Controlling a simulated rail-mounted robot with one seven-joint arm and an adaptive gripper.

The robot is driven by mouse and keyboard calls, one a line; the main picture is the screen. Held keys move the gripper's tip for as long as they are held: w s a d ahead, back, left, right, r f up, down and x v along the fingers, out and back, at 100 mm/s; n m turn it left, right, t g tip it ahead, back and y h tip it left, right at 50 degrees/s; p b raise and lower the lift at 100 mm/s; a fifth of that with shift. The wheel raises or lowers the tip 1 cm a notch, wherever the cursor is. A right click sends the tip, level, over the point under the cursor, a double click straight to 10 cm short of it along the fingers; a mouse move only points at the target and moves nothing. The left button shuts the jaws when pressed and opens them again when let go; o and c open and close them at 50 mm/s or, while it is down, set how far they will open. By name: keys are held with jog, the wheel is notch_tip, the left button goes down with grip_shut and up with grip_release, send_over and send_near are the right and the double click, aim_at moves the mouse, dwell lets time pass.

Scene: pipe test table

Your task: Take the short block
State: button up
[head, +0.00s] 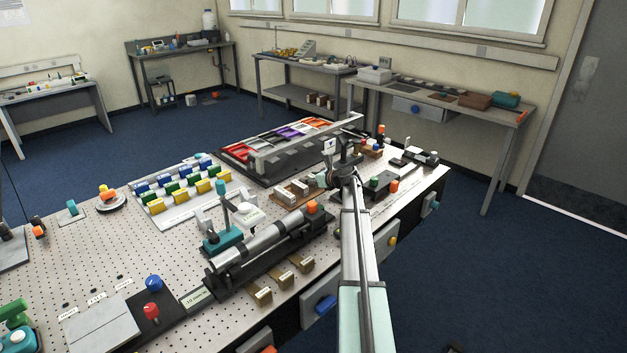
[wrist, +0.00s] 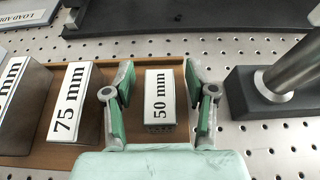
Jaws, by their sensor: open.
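The short block (wrist: 160,98), a small white-topped block marked "50 mm", sits at the right end of a brown wooden tray (wrist: 178,72) in the wrist view. My gripper (wrist: 160,78) is open, with one green-padded finger on each side of the block. Gaps show between the fingers and the block. In the head view the tray (head: 292,190) with white-topped blocks lies mid-table, and my gripper (head: 326,180) is at its right end. The short block cannot be made out there, as my arm crowds that spot.
A longer block (wrist: 75,100) marked "75 mm" stands left of my gripper, with a larger block beyond it. A dark base with a metal post (wrist: 265,90) stands close on the right. A cylinder rig (head: 262,245) lies in front of the tray in the head view.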

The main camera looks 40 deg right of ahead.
grip_shut()
dwell(0.3)
